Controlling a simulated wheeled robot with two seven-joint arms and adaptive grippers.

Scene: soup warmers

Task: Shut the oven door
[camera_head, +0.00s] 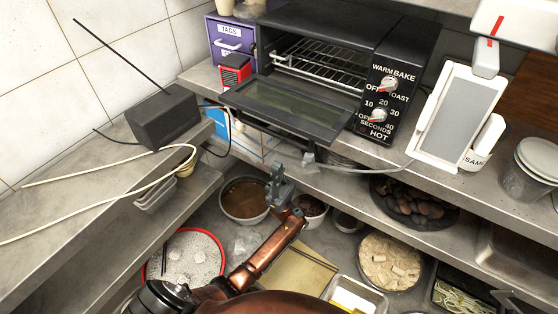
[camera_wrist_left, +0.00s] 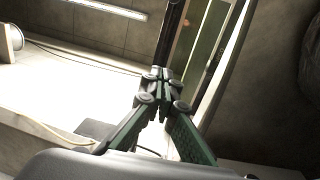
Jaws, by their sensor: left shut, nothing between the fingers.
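The black toaster oven (camera_head: 335,22) stands on the upper shelf. Its glass door (camera_head: 292,104) is open, folded down and sticking out over the shelf edge. The wire rack (camera_head: 318,62) shows inside the oven. My left gripper (camera_head: 279,172) is below and in front of the door, apart from it in the picture, at the end of my copper-coloured arm. In the left wrist view its fingers (camera_wrist_left: 163,82) are together with nothing between them. A tilted greenish panel (camera_wrist_left: 205,42) behind them looks like the door. My right gripper is not in view.
A black router-like box (camera_head: 162,118) with antennas sits on the left shelf. A red box (camera_head: 235,70) stands beside the oven's left side. A white tablet stand (camera_head: 458,115) is to the right. Several food bowls and pans, including a noodle pan (camera_head: 390,262), fill the lower level.

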